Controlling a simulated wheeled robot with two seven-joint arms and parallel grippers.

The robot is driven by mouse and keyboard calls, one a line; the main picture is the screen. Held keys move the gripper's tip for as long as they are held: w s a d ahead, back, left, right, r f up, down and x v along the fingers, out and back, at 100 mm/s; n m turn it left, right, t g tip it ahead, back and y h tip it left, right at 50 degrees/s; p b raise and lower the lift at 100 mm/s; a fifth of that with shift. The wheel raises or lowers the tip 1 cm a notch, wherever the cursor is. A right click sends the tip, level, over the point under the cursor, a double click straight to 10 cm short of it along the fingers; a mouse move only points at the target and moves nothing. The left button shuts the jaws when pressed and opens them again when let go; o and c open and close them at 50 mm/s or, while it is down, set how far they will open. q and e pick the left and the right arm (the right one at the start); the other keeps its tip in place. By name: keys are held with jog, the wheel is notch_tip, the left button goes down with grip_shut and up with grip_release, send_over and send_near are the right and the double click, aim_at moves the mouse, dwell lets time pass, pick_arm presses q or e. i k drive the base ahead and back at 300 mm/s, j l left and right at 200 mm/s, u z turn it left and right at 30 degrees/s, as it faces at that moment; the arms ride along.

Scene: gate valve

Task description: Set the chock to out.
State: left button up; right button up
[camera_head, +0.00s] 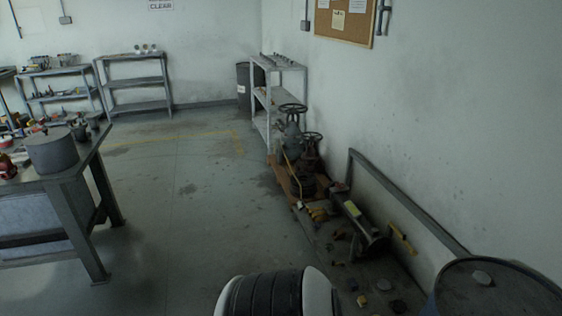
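I cannot pick out the chock for certain; small yellow pieces (318,214) lie on the floor-level surface in front of the valves, and one may be it. A grey gate valve with a dark handwheel (292,108) stands by the right wall. A reddish valve with its own handwheel (312,136) stands just beside it. Both stand on or by a brown wooden base (281,172), and a thin yellow line runs down the grey valve. Neither of my grippers is in view.
A workbench (80,198) with a grey pot (52,150) stands at left. A grey cylinder (357,222) and small loose parts lie low along the right wall. A dark drum (498,290) is at lower right. The middle floor (185,210) is clear.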

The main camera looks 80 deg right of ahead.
aim_at(339, 234)
jog(key=z, duration=3.25)
jog(key=i+j+z, duration=0.1)
jog(key=i+j, duration=0.2)
